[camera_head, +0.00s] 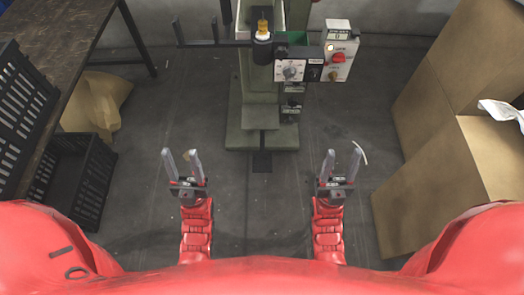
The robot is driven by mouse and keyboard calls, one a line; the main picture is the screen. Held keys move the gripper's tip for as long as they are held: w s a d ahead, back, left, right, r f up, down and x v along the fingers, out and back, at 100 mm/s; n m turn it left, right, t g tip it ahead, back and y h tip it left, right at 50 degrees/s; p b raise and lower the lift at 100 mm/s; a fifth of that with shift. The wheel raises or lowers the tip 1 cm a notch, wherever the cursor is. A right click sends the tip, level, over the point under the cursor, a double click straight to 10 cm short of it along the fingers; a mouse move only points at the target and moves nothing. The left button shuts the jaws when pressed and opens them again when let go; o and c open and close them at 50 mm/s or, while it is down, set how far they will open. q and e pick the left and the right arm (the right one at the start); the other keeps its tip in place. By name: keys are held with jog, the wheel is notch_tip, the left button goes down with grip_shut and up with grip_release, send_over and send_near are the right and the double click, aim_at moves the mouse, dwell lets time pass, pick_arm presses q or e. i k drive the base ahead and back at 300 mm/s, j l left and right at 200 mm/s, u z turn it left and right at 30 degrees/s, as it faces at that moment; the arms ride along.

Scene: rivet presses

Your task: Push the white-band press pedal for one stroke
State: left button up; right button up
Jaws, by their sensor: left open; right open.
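A green press (247,85) stands ahead of me at the top centre, with a yellow-topped part at its head. A small dark plate (262,163), which looks like the pedal, lies on the floor at the front of its base. I cannot clearly make out a white band. My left gripper (180,156) is open and empty, to the left of the pedal and nearer to me. My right gripper (342,156) is open and empty, to the right of the pedal. Neither gripper touches the press or pedal.
A control box (342,48) with a red knob is on the press's right. Cardboard boxes (425,190) stand at the right. A workbench (62,30), a black crate (90,190) and a brown bag (97,100) are at the left.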

aim_at(262, 162)
jog(key=i+j+z, duration=0.2)
jog(key=j, duration=0.5)
jog(key=i+j+z, duration=0.25)
jog(key=j, duration=0.45)
jog(key=j+z, duration=0.2)
jog(key=j, duration=0.5)
